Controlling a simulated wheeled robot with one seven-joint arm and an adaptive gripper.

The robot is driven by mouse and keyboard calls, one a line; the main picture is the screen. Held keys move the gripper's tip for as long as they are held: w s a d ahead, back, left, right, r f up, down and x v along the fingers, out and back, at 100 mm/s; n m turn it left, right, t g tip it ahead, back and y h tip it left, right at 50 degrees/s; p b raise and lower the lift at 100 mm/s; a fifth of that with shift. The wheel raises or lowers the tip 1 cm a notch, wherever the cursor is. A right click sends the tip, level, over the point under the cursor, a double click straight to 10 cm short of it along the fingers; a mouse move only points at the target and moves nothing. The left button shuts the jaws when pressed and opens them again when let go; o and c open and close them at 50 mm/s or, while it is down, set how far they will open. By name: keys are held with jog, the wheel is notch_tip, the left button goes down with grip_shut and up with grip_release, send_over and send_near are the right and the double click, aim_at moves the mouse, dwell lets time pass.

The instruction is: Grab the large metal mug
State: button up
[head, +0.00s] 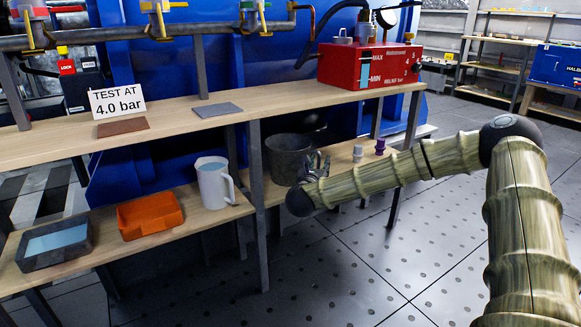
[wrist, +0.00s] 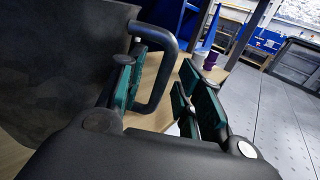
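The large metal mug (head: 288,157) is dark grey and stands upright on the lower shelf, right of the middle post. In the wrist view its dark wall (wrist: 60,60) fills the upper left, and its curved handle (wrist: 166,80) sticks out to the right. My gripper (head: 318,162) is at the mug's right side, on the handle side. In the wrist view my gripper (wrist: 160,90) is open, with the handle between its green-padded fingers, nearer the left one. A gap shows between handle and right finger; contact on the left is unclear. My arm hides part of the mug's right side in the head view.
A white jug (head: 213,185), an orange tray (head: 150,215) and a dark tray of blue liquid (head: 55,245) stand left on the lower shelf. Small purple-topped pieces (head: 380,147) stand to the right. The upper shelf (head: 270,103) bears a red test box (head: 368,65). Floor in front is clear.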

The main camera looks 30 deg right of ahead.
grip_shut()
dwell(0.3)
